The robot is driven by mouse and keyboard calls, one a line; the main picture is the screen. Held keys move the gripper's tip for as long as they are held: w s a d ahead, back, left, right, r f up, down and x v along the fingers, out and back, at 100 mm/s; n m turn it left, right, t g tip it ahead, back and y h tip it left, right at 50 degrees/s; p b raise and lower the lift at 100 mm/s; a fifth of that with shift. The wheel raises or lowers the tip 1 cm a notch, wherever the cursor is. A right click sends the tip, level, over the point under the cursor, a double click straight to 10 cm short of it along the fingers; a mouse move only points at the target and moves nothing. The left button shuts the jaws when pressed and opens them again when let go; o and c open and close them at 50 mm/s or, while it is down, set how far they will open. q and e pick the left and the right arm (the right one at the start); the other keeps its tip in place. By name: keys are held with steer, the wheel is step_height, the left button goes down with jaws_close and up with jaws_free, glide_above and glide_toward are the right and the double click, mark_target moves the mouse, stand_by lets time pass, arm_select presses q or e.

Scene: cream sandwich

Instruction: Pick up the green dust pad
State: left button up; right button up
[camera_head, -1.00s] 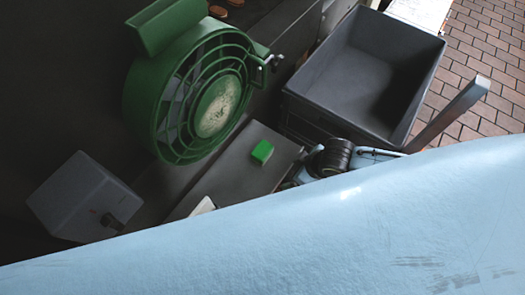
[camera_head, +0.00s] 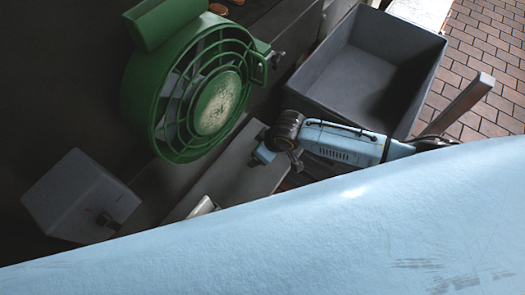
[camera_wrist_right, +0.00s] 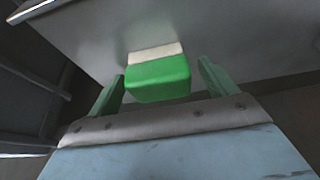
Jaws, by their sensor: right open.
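The green dust pad (camera_wrist_right: 158,80) shows in the right wrist view as a small green block with a cream band along its far side, on a flat grey surface (camera_wrist_right: 225,38). My right gripper (camera_wrist_right: 161,70) is open, with one green finger on each side of the pad and a visible gap at each side. I cannot tell how deep the pad sits between them. In the head view, my right gripper (camera_head: 264,152) is over the grey board (camera_head: 232,172) and hides the pad. My left gripper is not in view.
A large green round fan (camera_head: 205,95) stands left of my right gripper. An open grey crate (camera_head: 365,65) is behind my right arm. A grey box (camera_head: 78,195) sits at the left, and a small whitish object (camera_head: 203,206) lies at the board's near edge.

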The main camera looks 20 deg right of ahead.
steer(key=c, duration=1.1)
steer(key=shift+s+d+r, duration=0.1)
steer(key=shift+r, duration=0.3)
step_height(320, 180, up, 6)
steer(key=shift+f+p, duration=0.2)
steer(key=shift+p, duration=0.5)
steer(key=shift+s+d+r, duration=0.3)
steer(key=shift+s+d, duration=0.05)
steer(key=shift+s, duration=0.1)
steer(key=s+d, duration=0.3)
steer(key=s, duration=0.2)
steer(key=s+d, duration=0.8)
steer(key=s, duration=0.1)
steer(key=shift+s+d, duration=0.15)
steer(key=shift+s, duration=0.15)
